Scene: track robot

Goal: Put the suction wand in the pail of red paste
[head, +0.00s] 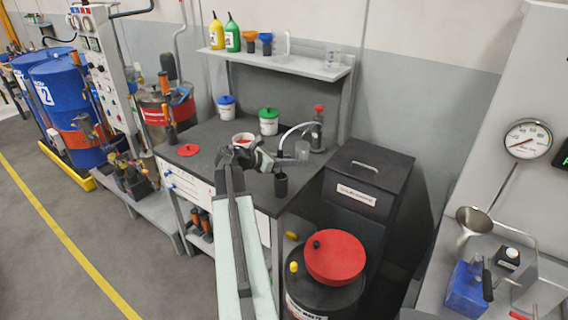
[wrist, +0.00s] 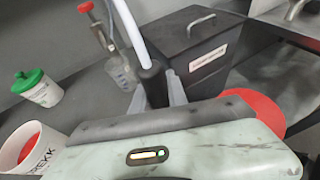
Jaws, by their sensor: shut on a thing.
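The suction wand (head: 281,184) has a dark lower body and a pale curved hose rising from its top. My gripper (head: 268,162) is shut on it over the dark bench; in the wrist view the wand's dark grip (wrist: 152,84) is between the grey fingers. The open white pail of red paste (head: 243,137) stands on the bench just behind and left of my gripper. It also shows at the lower left of the wrist view (wrist: 42,158). The wand is outside the pail, to its right. The wand's lower end is hidden in the wrist view.
A red lid (head: 188,150) lies on the bench at left. Pails with a blue lid (head: 226,107) and a green lid (head: 268,120) stand behind. A black bin (head: 362,190) and red-lidded drum (head: 335,257) stand right.

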